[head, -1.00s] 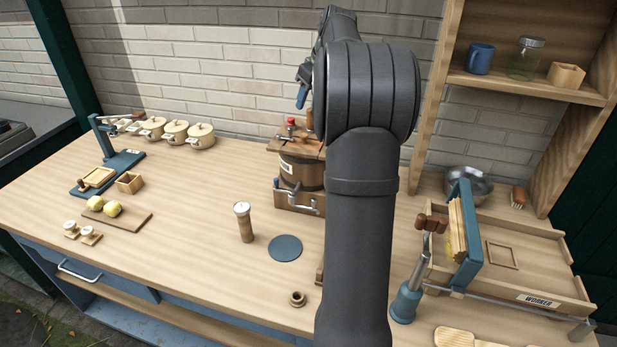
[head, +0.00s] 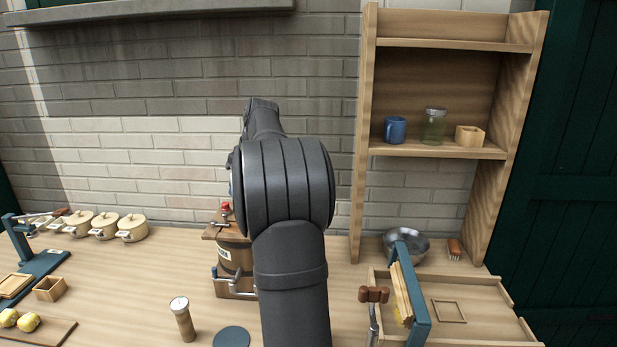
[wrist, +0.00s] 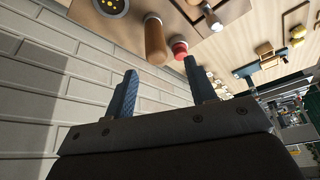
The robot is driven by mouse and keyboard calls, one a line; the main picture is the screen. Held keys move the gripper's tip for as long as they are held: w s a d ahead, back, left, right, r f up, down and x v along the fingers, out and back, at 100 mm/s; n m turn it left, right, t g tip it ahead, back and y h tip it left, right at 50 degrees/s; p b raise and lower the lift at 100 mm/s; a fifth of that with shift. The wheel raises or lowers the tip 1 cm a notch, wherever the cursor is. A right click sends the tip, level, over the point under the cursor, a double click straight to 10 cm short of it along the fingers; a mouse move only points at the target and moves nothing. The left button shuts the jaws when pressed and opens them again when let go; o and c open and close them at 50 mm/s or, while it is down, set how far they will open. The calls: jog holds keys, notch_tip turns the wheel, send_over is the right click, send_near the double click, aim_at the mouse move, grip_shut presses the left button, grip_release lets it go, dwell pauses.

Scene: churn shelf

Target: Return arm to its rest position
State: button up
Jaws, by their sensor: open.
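My gripper (wrist: 160,92) shows in the wrist view with its two blue fingers apart and nothing between them. Beyond the fingertips stand a wooden handle (wrist: 155,42) and a red knob (wrist: 180,50) on the wooden churn top; both look apart from the fingers. In the head view my arm rises up the middle and hides most of the gripper. The wooden churn (head: 235,255) stands on the bench just left of my arm, partly hidden by it.
A shelf (head: 440,148) at right holds a blue mug (head: 395,129), a glass jar (head: 433,127) and a wooden box (head: 469,135). Below are a metal bowl (head: 408,243) and a wooden tray (head: 500,325) with a blue frame. Several cream pots (head: 132,228) stand at left. A brick wall backs the bench.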

notch_tip(320, 180, down, 4)
jog(key=shift+r, duration=0.45)
dwell(1.2)
